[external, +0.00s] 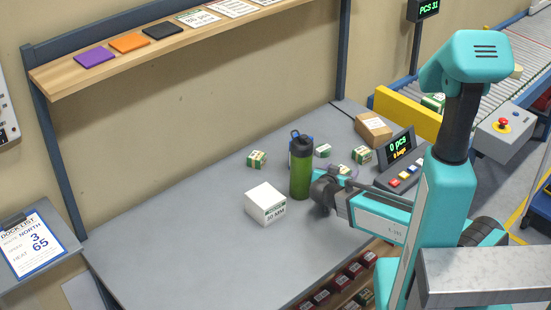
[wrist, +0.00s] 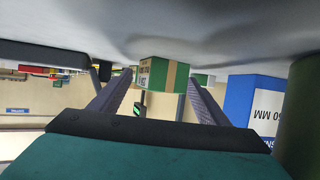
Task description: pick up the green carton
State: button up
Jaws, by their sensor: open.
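Several small green-and-white cartons stand on the grey table in the external view: one left of the bottle (external: 256,158), one behind my gripper (external: 322,151) and one farther right (external: 361,155). My gripper (external: 330,177) is low over the table, just right of the green bottle (external: 300,178); its fingers are mostly hidden there. In the wrist view, which is upside down, my gripper (wrist: 158,82) is open. A green carton with a tan band (wrist: 162,75) shows ahead between its fingers, with no visible grip on it. I cannot tell which external carton this is.
A blue box with a white label (wrist: 255,98) is close on the right in the wrist view. A white box (external: 266,202) stands in front of the bottle. A brown box (external: 373,130) and a button console (external: 400,170) are at right. The table's left part is clear.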

jog(key=shift+c, duration=0.3)
jog(key=c, duration=1.1)
jog(key=shift+r, duration=0.25)
